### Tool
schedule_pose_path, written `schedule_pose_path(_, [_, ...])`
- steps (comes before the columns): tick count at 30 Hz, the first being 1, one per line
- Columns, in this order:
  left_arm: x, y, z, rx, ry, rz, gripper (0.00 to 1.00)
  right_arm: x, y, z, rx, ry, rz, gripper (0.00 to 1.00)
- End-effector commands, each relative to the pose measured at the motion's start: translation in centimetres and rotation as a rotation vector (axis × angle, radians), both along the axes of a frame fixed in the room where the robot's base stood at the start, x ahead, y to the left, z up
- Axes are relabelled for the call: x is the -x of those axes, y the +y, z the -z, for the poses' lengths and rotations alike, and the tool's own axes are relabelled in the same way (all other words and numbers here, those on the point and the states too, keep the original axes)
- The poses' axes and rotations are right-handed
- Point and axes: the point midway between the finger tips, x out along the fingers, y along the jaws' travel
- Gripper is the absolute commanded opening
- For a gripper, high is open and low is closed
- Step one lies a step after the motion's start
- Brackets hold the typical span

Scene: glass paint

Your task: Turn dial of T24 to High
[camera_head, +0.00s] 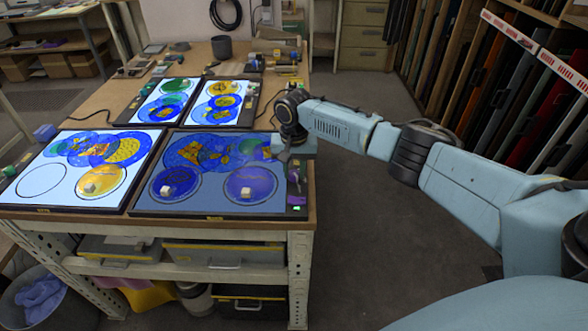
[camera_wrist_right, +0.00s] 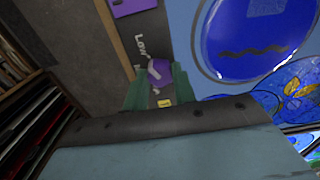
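The near right glass panel (camera_head: 150,205) lies on the workbench, dimmer than its neighbours. A dark control strip (camera_head: 297,199) with a small green light runs along its right side. In the right wrist view a purple dial (camera_wrist_right: 159,73) with a white pointer mark sits on this strip, "Low" printed beside it; another label is partly hidden. My right gripper (camera_head: 292,158) is over the strip. In the wrist view its green fingers (camera_wrist_right: 159,86) stand on either side of the dial; whether they press on it is unclear. "T24" is not readable. My left gripper is out of view.
Three other lit glass panels (camera_head: 66,196) lie left and behind, with small blocks on some. Tools and a dark cup (camera_head: 222,47) stand farther back on the workbench (camera_head: 190,58). A rack of sheets (camera_head: 480,80) stands at the right. The floor between is clear.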

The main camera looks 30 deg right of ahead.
Motion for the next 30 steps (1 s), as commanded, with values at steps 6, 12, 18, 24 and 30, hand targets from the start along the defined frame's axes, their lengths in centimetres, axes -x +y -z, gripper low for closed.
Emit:
schedule_pose_path(6, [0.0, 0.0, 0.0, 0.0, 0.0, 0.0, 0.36, 0.0, 0.0, 0.0, 0.001, 0.001, -0.003, 0.04])
schedule_pose_path(12, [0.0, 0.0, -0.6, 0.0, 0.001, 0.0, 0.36, 0.0, 0.0, -0.1, 0.001, 0.002, -0.045, 0.04])
schedule_pose_path(18, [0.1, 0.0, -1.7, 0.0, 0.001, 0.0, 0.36, 0.1, 0.0, -0.2, 0.0, 0.004, -0.159, 0.04])
schedule_pose_path(24, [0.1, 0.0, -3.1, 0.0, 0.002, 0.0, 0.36, 0.0, 0.0, -0.3, -0.002, 0.002, -0.334, 0.04])
schedule_pose_path(30, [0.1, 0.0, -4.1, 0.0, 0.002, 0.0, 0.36, 0.0, 0.0, -0.2, -0.001, 0.003, -0.524, 0.04])
